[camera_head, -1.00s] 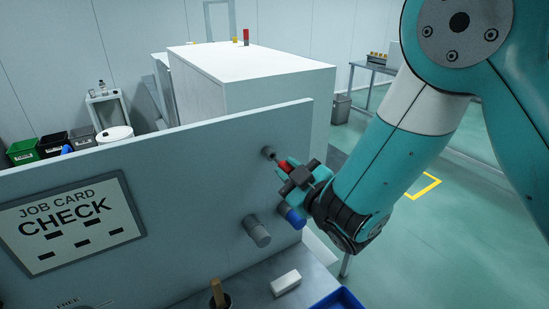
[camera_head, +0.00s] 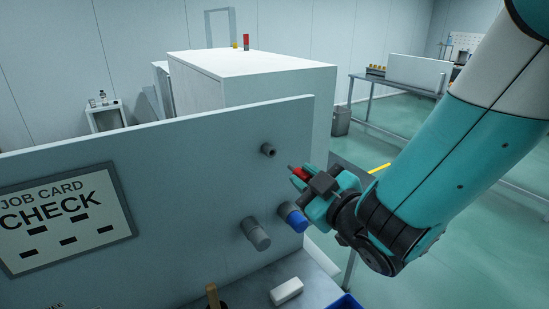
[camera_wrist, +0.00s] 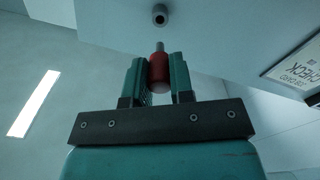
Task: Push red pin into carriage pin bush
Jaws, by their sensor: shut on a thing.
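In the wrist view my gripper (camera_wrist: 158,68) is shut on the red pin (camera_wrist: 158,75). Its thin grey tip points toward the bush (camera_wrist: 160,15), with a clear gap between tip and bush.
Below the bush, a grey cylinder (camera_head: 256,234) and a blue-ended one (camera_head: 293,217) stick out of the panel, close below my gripper. A white block (camera_head: 286,291) lies on the bench. A job card (camera_head: 62,218) hangs at left.

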